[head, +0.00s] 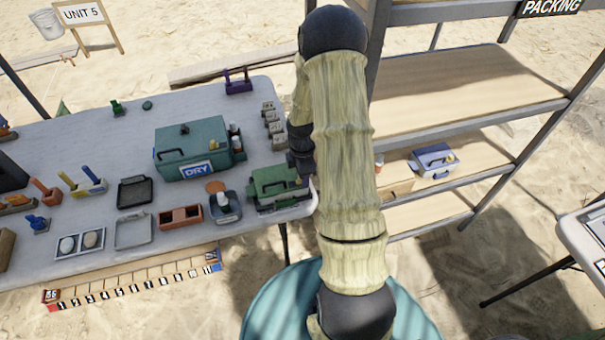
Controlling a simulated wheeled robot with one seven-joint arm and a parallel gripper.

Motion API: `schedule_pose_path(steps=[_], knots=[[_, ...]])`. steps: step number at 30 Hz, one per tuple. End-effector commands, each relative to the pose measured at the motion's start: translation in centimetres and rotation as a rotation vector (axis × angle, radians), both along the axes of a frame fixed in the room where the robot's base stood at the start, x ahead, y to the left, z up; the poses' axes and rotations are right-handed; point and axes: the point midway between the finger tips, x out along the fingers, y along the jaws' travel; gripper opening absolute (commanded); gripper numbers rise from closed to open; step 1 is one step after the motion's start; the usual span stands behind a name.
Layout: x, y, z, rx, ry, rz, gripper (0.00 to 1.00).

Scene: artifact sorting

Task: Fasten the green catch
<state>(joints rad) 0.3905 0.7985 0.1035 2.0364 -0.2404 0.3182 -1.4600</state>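A small green case (262,187) sits at the near right corner of the grey table, with its lid apparently down. A dark handle shows on its top. The green catch is too small to make out.
A larger teal box labelled DRY (190,150) stands behind and left of the case. A tray with a white bottle (222,206) is just left of it. Grey blocks (272,122) line the table's right edge. A packing shelf (470,85) stands to the right.

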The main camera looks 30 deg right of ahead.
Motion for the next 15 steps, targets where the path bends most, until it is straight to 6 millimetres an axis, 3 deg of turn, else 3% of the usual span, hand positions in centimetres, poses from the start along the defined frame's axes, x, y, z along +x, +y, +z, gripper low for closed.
schedule_pose_path(steps=[8, 15], knots=[[0.1, 0.0, 1.1, 0.000, -0.003, -0.001, 0.40], [0.1, -0.1, 5.1, -0.001, -0.006, -0.002, 0.40]])
